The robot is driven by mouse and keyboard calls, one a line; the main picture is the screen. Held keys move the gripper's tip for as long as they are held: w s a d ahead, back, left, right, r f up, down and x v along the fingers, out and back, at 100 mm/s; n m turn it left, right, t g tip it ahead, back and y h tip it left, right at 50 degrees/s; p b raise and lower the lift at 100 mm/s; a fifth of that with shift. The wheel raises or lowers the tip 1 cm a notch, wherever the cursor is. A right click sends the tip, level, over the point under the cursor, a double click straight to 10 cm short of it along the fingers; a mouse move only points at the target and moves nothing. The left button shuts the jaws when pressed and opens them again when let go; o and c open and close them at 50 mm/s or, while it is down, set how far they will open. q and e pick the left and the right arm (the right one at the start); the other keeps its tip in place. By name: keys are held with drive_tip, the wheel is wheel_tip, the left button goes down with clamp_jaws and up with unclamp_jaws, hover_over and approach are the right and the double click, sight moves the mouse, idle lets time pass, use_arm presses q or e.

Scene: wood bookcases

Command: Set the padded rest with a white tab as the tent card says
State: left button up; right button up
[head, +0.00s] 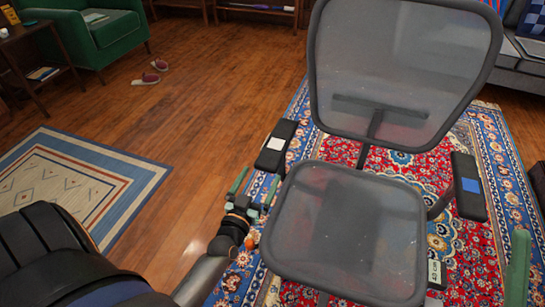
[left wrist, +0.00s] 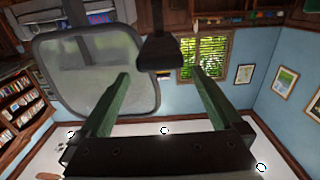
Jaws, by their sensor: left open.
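The padded rest with a white tab (head: 268,158) is the black armrest on the left side of a mesh office chair (head: 345,225); its white tab (head: 276,144) faces up. My left gripper (head: 254,187) is open and empty just below this rest in the head view. In the left wrist view, a dark pad (left wrist: 160,50), apparently this rest, lies beyond and between the open green fingertips (left wrist: 160,76). A small white tent card (head: 434,270) stands at the seat's right front edge; its sideways writing seems to end in "cm", the number unclear. A green finger (head: 517,268), apparently my right gripper's, shows at the right edge.
The other armrest (head: 468,187) has a blue tab. The chair stands on a red and blue patterned rug (head: 495,150). A green armchair (head: 105,40), slippers (head: 150,73) and a pale rug (head: 75,185) are at left. Wood floor between is open.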

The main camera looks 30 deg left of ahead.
sight(272, 151)
use_arm(q)
drive_tip(key=b+x, duration=0.3)
drive_tip(key=x, duration=0.7)
drive_tip(key=shift+w, duration=0.35)
use_arm(e)
wheel_tip(272, 151, down, 4)
drive_tip(key=shift+w+a+r+m, duration=0.1)
drive_tip(key=shift+a+r+m, duration=0.05)
drive_tip(key=shift+m, duration=0.25)
use_arm(q)
clamp_jaws()
